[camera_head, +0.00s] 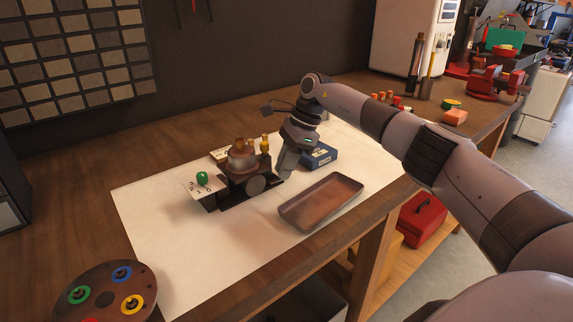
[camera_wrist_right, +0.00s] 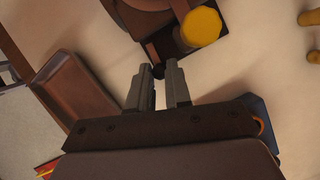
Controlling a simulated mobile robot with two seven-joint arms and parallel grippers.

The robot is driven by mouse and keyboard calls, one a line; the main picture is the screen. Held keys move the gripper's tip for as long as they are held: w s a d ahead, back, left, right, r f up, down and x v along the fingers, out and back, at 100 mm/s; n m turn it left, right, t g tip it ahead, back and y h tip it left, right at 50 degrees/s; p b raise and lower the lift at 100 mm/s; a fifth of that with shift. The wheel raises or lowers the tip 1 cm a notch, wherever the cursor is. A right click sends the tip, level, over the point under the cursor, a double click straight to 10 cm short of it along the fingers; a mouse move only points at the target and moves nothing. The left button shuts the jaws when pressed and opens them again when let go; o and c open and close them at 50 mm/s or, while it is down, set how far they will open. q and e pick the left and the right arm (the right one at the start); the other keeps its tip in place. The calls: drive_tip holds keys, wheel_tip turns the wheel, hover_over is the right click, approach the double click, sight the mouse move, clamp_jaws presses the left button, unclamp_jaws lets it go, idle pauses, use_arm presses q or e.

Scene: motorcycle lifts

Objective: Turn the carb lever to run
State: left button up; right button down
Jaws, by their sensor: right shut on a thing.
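The carburetor (camera_head: 243,161), a brown-domed body on a dark base, stands on the white sheet. Its brass-coloured cap (camera_head: 265,144) also shows in the wrist view (camera_wrist_right: 202,26). At its left is a white marked plate (camera_head: 206,190) with a green knob (camera_head: 202,178); the marks are too small to read surely. My right gripper (camera_head: 284,172) is low at the carburetor's right side. In the wrist view its fingers (camera_wrist_right: 158,82) are shut on a small dark piece, seemingly the carb lever (camera_wrist_right: 158,72), mostly hidden between the tips. My left gripper is not in view.
A brown tray (camera_head: 322,201) lies in front of and right of the carburetor. A blue box (camera_head: 319,155) sits just behind my right gripper. A round dish with coloured rings (camera_head: 104,293) is at the front left. The sheet's front left is clear.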

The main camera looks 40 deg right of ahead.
drive_tip(key=shift+w+n, duration=0.15)
drive_tip(key=shift+n, duration=0.25)
idle(0.3)
drive_tip(key=c, duration=1.1)
unclamp_jaws()
drive_tip(key=shift+r, duration=0.1)
drive_tip(key=shift+o, duration=0.2)
